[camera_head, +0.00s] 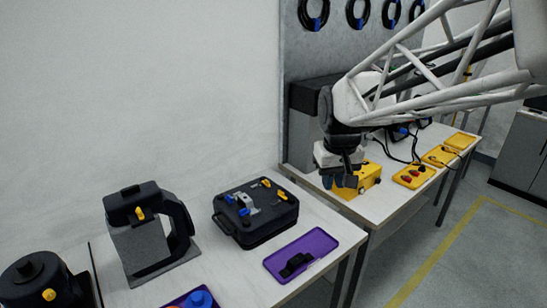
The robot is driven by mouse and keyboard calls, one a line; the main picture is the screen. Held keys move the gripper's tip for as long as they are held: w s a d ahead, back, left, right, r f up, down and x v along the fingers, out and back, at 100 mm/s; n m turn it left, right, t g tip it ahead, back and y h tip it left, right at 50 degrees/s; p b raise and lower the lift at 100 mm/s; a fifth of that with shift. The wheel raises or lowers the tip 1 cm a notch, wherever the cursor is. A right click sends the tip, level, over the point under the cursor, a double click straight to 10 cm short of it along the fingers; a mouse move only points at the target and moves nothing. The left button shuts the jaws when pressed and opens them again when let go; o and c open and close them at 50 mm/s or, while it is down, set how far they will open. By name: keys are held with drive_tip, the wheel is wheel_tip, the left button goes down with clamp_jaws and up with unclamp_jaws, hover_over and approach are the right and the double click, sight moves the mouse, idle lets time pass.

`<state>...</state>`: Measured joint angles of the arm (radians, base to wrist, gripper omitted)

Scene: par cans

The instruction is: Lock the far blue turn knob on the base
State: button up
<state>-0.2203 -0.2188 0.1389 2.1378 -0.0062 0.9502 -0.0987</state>
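A black base (258,229) with rounded corners stands on the near table. Two blue turn knobs sit on its top left part: the far blue knob (229,198) and the nearer blue knob (245,212). A grey metal piece (247,201) lies beside them. Yellow pieces (266,183) sit on the right part of the top. Knob angles are too small to read. My gripper (341,184) points down to the right of the base and well apart from it, in front of or over a yellow box (366,179). Its fingers are dark and small, so their opening is unclear.
A purple tray (327,241) with a black item lies right of the base. Yellow trays (413,182) and cables lie on the right table.

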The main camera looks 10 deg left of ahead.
drive_tip(key=w+a+f+n, duration=0.2)
drive_tip(key=w+a+f, duration=0.1)
drive_tip(key=w+a, duration=0.55)
drive_tip(key=n+g, duration=0.2)
drive_tip(key=n, duration=0.1)
approach(229, 196)
drive_tip(key=shift+s+d+f, duration=0.35)
drive_tip(key=shift+f, duration=0.05)
drive_tip(key=shift+w+a+f, duration=0.1)
drive_tip(key=shift+a+f, duration=0.15)
drive_tip(key=shift+a, duration=0.15)
drive_tip(key=shift+f, duration=0.1)
drive_tip(key=shift+f, duration=3.8)
clamp_jaws()
